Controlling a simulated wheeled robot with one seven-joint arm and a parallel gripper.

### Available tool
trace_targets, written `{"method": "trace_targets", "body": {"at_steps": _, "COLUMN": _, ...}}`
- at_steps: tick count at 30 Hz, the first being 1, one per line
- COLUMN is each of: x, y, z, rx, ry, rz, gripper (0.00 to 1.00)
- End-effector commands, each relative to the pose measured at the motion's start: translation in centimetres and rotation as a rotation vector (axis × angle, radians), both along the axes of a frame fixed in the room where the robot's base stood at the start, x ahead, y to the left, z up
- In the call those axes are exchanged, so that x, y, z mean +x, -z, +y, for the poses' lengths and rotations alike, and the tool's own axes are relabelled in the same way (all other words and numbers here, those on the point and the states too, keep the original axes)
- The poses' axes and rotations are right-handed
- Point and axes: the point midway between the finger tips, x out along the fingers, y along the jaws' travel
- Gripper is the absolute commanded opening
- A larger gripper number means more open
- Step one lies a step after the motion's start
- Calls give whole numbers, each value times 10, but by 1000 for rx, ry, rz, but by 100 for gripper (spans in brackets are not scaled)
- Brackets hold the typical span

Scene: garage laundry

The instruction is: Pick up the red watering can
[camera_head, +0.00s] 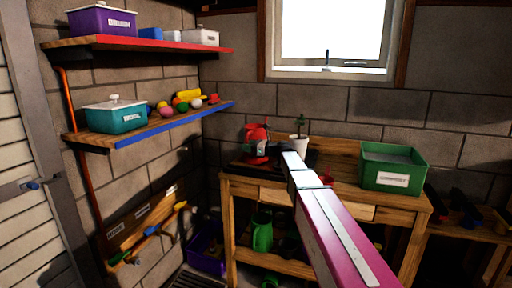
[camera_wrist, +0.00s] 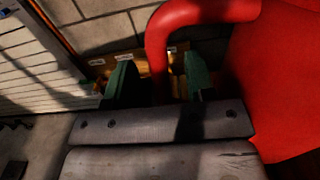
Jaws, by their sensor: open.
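The red watering can (camera_head: 257,132) stands on the wooden workbench in the head view, partly hidden by my gripper. In the wrist view its red body (camera_wrist: 288,75) fills the right side, and its curved handle (camera_wrist: 195,14) arches across the top and down. My gripper (camera_wrist: 160,80) has its two green fingers apart. The downward part of the handle shows between them, and the fingers do not appear closed on it. The handle's lower end is hidden behind my gripper's palm.
On the workbench (camera_head: 345,205) are a white pot with a plant (camera_head: 298,143) and a green bin (camera_head: 394,168). A green can (camera_head: 262,232) stands on the lower shelf. Wall shelves (camera_head: 150,128) hold boxes and colourful items at left. A window (camera_head: 330,35) is above.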

Motion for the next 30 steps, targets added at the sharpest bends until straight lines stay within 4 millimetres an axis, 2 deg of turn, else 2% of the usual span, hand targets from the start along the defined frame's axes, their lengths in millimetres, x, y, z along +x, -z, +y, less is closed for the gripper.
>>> {"method": "trace_targets", "body": {"at_steps": 3, "x": 3, "y": 0, "z": 7, "rx": 0, "ry": 1, "rz": 0, "gripper": 50}}
{"method": "trace_targets", "body": {"at_steps": 8, "x": 3, "y": 0, "z": 6, "rx": 0, "ry": 1, "rz": -1, "gripper": 50}}
{"method": "trace_targets", "body": {"at_steps": 11, "x": 3, "y": 0, "z": 6, "rx": 0, "ry": 1, "rz": -1, "gripper": 21}}
{"method": "trace_targets", "body": {"at_steps": 12, "x": 3, "y": 0, "z": 6, "rx": 0, "ry": 1, "rz": -1, "gripper": 8}}
{"method": "trace_targets", "body": {"at_steps": 13, "x": 3, "y": 0, "z": 6, "rx": 0, "ry": 1, "rz": -1, "gripper": 0}}
{"method": "trace_targets", "body": {"at_steps": 30, "x": 3, "y": -3, "z": 6, "rx": 0, "ry": 1, "rz": -5, "gripper": 0}}
